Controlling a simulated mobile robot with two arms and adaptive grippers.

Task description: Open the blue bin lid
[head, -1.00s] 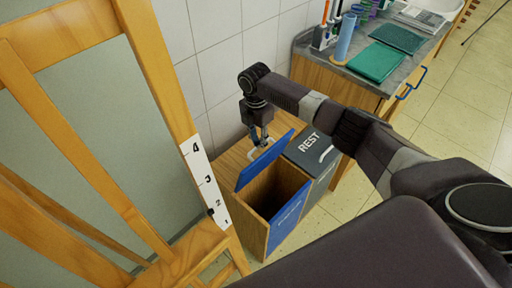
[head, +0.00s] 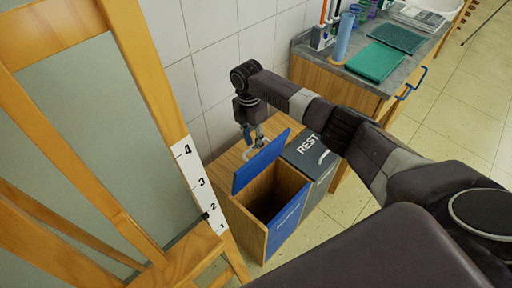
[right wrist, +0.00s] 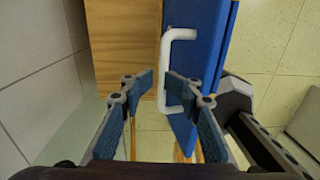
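The blue bin lid (head: 261,162) is raised and tilted steeply above the open blue-fronted bin (head: 288,217), whose dark inside shows. In the right wrist view the lid (right wrist: 210,50) stands almost edge-on, with its white handle (right wrist: 178,35) toward the gripper. My right gripper (head: 252,140) is behind the lid at the handle. In the right wrist view its fingertips (right wrist: 156,84) are apart, with a gap between them. One finger overlaps the handle opening; whether it touches the bar is unclear. My left gripper is not in view.
A grey bin lid marked REST (head: 309,150) is beside the blue bin on the right. A counter (head: 385,75) with teal mats stands behind.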

